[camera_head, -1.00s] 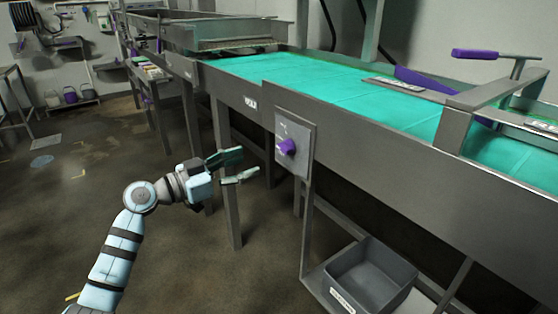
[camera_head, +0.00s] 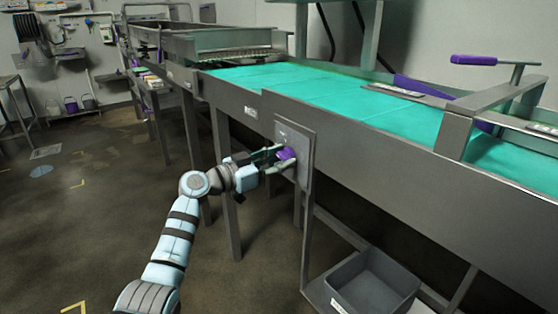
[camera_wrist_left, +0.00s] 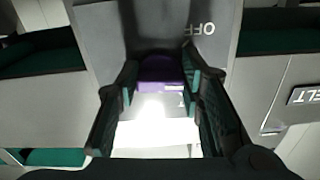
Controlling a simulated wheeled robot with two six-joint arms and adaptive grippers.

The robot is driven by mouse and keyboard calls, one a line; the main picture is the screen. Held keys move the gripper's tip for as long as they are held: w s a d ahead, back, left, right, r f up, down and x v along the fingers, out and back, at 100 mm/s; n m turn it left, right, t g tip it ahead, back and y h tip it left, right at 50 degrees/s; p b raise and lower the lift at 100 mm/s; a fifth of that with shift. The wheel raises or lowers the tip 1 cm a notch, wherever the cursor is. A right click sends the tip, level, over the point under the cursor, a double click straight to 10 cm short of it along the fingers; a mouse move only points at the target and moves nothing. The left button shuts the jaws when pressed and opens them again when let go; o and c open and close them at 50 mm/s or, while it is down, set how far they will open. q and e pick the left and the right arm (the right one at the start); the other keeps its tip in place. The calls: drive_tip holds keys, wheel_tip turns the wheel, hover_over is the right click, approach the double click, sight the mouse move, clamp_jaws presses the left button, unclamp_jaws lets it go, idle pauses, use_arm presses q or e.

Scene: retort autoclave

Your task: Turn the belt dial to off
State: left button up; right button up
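The purple belt dial (camera_head: 286,154) sits on a grey plate (camera_head: 305,142) on the conveyor's side. It also shows in the left wrist view (camera_wrist_left: 160,68), where the word OFF is printed on the plate upside down. My left gripper (camera_head: 283,158) is at the dial with one finger on each side of it. In the left wrist view the gripper (camera_wrist_left: 161,78) has its green-padded fingers apart, with the dial between their tips. I cannot tell whether the pads touch it. The dial's pointer is hidden. My right gripper is not in view.
The conveyor with its teal belt (camera_head: 330,92) runs along the right, and its grey side panel (camera_head: 400,160) is close to the gripper. A grey bin (camera_head: 372,285) stands on a low shelf below. The floor at left is open.

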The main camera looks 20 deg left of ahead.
use_arm(q)
drive_tip(key=shift+c, duration=1.2)
